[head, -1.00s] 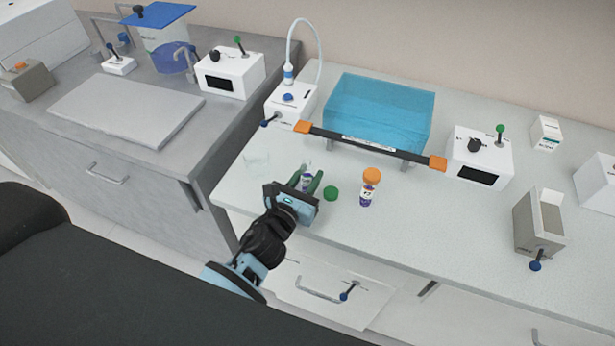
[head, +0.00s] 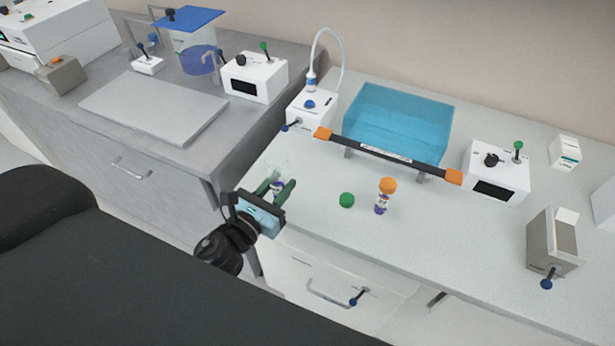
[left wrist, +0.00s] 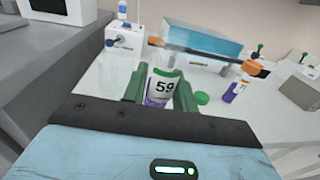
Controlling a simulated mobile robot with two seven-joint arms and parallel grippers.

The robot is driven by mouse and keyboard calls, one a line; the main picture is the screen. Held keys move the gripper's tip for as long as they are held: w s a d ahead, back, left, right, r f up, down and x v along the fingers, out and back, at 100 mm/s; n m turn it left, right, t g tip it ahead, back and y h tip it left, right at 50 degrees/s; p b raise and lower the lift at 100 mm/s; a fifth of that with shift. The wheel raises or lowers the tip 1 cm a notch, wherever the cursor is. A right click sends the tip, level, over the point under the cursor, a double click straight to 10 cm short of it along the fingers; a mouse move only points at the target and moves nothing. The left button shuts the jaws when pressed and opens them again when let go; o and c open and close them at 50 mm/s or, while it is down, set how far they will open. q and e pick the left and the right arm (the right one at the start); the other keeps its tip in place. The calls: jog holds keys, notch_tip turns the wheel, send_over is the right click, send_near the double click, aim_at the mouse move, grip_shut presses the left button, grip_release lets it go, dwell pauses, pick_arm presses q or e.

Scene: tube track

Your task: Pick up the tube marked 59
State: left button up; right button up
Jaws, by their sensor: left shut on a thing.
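The tube marked 59 (left wrist: 161,88) stands between the green fingers of my left gripper (left wrist: 160,90) in the left wrist view, its label and purple contents facing the camera. My left gripper (head: 278,187) is shut on this tube near the left front of the bench; the tube (head: 277,186) is mostly hidden by the fingers in the head view. I cannot tell how far above the bench it is. A green cap (head: 347,200) lies on the bench to the right. My right gripper is not in view.
A clear vessel (left wrist: 113,75) stands left of the held tube.

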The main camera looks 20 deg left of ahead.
pick_arm(q)
jog(key=shift+s+a+r+b, duration=0.2)
jog(key=shift+s+a+b, duration=0.15)
jog(key=shift+s+a, duration=1.4)
